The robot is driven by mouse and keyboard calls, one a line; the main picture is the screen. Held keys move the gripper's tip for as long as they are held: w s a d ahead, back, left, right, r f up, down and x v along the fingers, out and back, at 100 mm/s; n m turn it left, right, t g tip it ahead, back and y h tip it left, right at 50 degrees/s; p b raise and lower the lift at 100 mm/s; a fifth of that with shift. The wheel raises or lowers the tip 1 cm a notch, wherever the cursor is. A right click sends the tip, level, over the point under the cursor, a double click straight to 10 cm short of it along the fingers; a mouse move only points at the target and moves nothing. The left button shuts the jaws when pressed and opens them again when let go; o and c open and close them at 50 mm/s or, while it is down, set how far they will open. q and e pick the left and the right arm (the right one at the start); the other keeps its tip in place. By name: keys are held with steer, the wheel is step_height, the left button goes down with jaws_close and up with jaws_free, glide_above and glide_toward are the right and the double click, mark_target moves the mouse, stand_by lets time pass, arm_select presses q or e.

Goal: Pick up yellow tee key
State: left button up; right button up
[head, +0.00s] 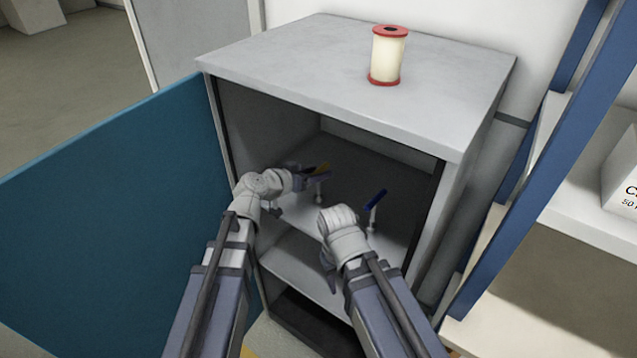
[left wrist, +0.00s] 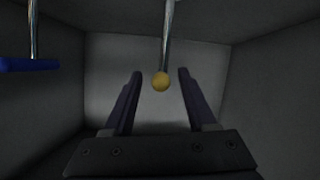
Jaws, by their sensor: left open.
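The yellow tee key stands upright on the cabinet's upper shelf; its yellow handle (head: 321,169) is partly hidden by my gripper in the head view. In the left wrist view its handle (left wrist: 161,82) shows end-on as a round yellow tip, with the metal shaft running to the top of the picture. My left gripper (head: 308,173) is open at the handle. Its fingers (left wrist: 159,75) show one on each side of the yellow tip, with gaps on both sides. My right gripper (head: 328,272) is low at the cabinet front, mostly hidden behind its own wrist.
A blue-handled tee key (head: 374,199) stands to the right on the same shelf; it also shows in the left wrist view (left wrist: 29,65). The grey cabinet (head: 300,45) has its teal door (head: 110,200) open left. A red-and-cream spool (head: 388,55) stands on top.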

arm_select(q)
steer(key=b+x, duration=0.1)
steer(key=x, duration=0.3)
steer(key=shift+w+f, duration=0.2)
steer(key=shift+f, duration=0.05)
steer(key=shift+r, duration=0.1)
jaws_close()
stand_by(0.3)
